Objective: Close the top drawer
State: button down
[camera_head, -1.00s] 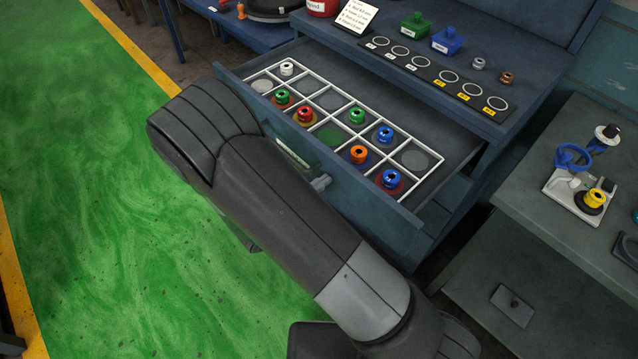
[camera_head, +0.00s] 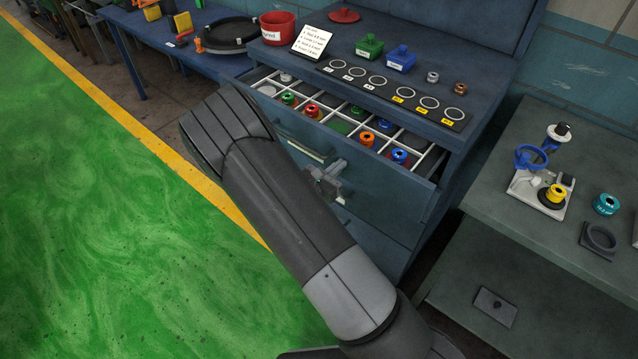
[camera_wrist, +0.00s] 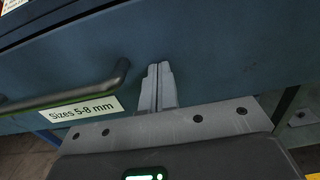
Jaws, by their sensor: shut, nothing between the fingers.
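The top drawer (camera_head: 388,190) is blue-grey and stands partly open. Its white-gridded inside shows as a narrowed strip in the head view. Its front fills much of the wrist view (camera_wrist: 210,45), with a dark bar handle (camera_wrist: 65,98) and a "Sizes 5-8 mm" label (camera_wrist: 82,112). My gripper (camera_wrist: 158,68) is shut and empty. Its fingertips meet the drawer front just right of the handle and appear to touch it. In the head view my gripper (camera_head: 336,166) is at the drawer front, partly hidden by my arm.
Coloured spools, green (camera_head: 288,98), red (camera_head: 312,111), orange (camera_head: 367,138) and blue (camera_head: 399,156), sit in the drawer's compartments. The cabinet top holds a ring board (camera_head: 395,90) and a red pot (camera_head: 277,28). A grey bench (camera_head: 490,215) stands right. Green floor (camera_head: 120,250) is clear at left.

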aim_at(384, 157)
jog(key=x, duration=1.5)
jog(key=shift+d, duration=0.1)
jog(key=shift+w+d+r, duration=0.1)
jog(key=v, duration=1.5)
jog(key=s+d+r+m+g, duration=0.2)
jog(key=m, duration=0.1)
jog(key=s+d+r+m+g+h, duration=0.1)
jog(key=s+d+r+m+g, duration=0.1)
jog(key=r+m+g, duration=0.1)
jog(key=s+d+r+m+g, duration=0.2)
jog(key=d+r+m, duration=0.1)
jog(key=shift+d, duration=0.1)
jog(key=s+d+r+m+g+y, duration=0.3)
jog(key=s+r+m+g, duration=0.3)
jog(key=s, duration=0.3)
jog(key=s+a+r+m+t+y, duration=0.3)
jog(key=s+r+m+y, duration=0.2)
jog(key=s+r+m, duration=0.1)
jog(key=s+a+r+m+t+y, duration=0.2)
jog(key=s+a+r+m+y, duration=0.2)
jog(key=s, duration=0.5)
notch_tip(384, 157, up, 3)
jog(key=shift+s+a+f+m+t+y, duration=0.2)
jog(key=shift+m+t+y, duration=0.2)
jog(key=shift+m+y, duration=0.55)
